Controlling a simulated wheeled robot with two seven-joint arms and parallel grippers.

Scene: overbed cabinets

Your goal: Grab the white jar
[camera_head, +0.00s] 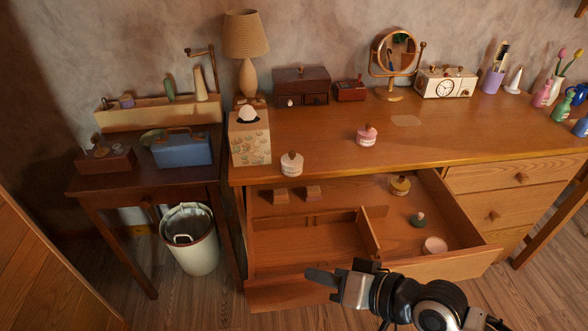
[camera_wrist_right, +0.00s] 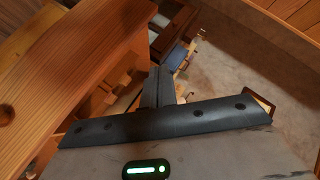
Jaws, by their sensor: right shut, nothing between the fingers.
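A white jar (camera_head: 291,165) with a dark-pinkish knob lid stands upright on the dresser top, near its front left edge. My right gripper (camera_head: 318,277) is in front of the open drawer (camera_head: 465,258), below and apart from the jar, pointing left. Its fingers are together and empty; they also show closed in the right wrist view (camera_wrist_right: 160,85). The jar cannot be made out in the right wrist view. My left gripper is not in view.
A pink jar (camera_head: 366,135) stands farther right on the dresser. A floral tissue box (camera_head: 250,138) is left of the white jar. The pulled-out drawer holds a yellow jar (camera_head: 400,185), a dark green-based item (camera_head: 418,219) and a pale round jar (camera_head: 434,245).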

